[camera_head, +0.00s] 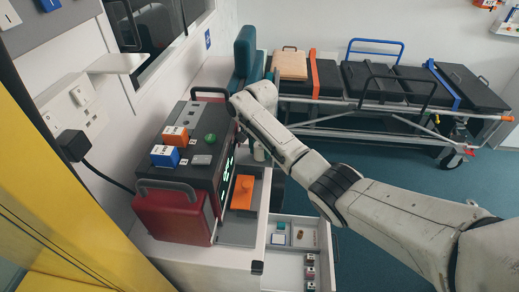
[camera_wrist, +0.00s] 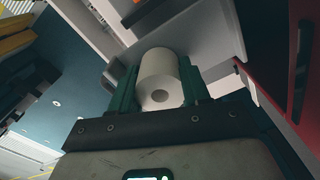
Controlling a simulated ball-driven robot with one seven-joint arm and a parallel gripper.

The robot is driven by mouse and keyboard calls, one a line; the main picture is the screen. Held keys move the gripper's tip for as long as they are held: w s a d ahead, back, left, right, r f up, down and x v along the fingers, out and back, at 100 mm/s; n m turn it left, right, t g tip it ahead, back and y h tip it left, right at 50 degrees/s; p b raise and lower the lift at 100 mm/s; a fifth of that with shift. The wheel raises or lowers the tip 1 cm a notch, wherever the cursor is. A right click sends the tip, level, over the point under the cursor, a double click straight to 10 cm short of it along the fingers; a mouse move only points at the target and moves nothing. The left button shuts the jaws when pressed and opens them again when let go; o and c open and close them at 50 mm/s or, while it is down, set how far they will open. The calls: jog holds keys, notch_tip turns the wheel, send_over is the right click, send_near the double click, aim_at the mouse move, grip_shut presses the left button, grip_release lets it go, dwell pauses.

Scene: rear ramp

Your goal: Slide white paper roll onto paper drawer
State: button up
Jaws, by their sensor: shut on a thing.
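A white paper roll (camera_wrist: 161,70) sits between the two green fingers of my gripper (camera_wrist: 158,84) in the wrist view. The fingers are shut on its sides, and the hole in its near end faces the camera. In the head view my arm reaches beside the dark monitor (camera_head: 200,143), and my fingers and the roll are mostly hidden there. A grey tray (camera_head: 238,232) with an orange block (camera_head: 243,191) lies at the monitor's front; it looks like the paper drawer. The wrist view shows a grey surface (camera_wrist: 205,35) beyond the roll; I cannot tell whether they touch.
A red case (camera_head: 170,215) forms the monitor's near side. An open white drawer (camera_head: 290,255) with small items lies below and right of the grey tray. A stretcher (camera_head: 390,85) stands at the back. The blue floor (camera_head: 365,240) is clear at right.

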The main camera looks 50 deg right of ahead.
jog(key=shift+f, duration=0.35)
dwell(0.3)
jog(key=o, duration=1.1)
jog(key=shift+s+a+r+p, duration=0.1)
jog(key=shift+r+p, duration=0.25)
jog(key=shift+r, duration=2.45)
jog(key=shift+s+r+p, duration=0.1)
jog(key=shift+r+p, duration=0.25)
jog(key=shift+r, duration=2.45)
jog(key=shift+f, duration=0.1)
